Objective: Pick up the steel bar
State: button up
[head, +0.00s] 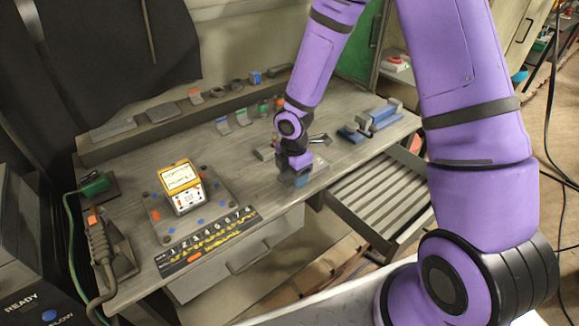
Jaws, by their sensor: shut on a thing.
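My gripper (297,178) is low over the right half of the grey workbench (140,230), pointing down at its top. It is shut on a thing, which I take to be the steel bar. The wrist and jaws hide most of what is held. A pale grey piece (318,166) shows just right of the jaws, and I cannot tell whether it is part of the bar. I cannot tell whether the held thing still touches the bench.
A yellow-and-white boxy device (182,187) stands on a plate left of my gripper. A numbered strip (207,238) lies along the front edge. Blue-and-grey blocks (371,122) sit to the right. An open slatted drawer (380,190) juts out at front right. Small parts line the back ledge.

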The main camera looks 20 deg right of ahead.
jog(key=s+r, duration=0.1)
jog(key=s, duration=0.9)
notch_tip(320, 180, up, 6)
jog(key=shift+s+a, duration=0.35)
jog(key=shift+w+r, duration=0.1)
dwell(0.3)
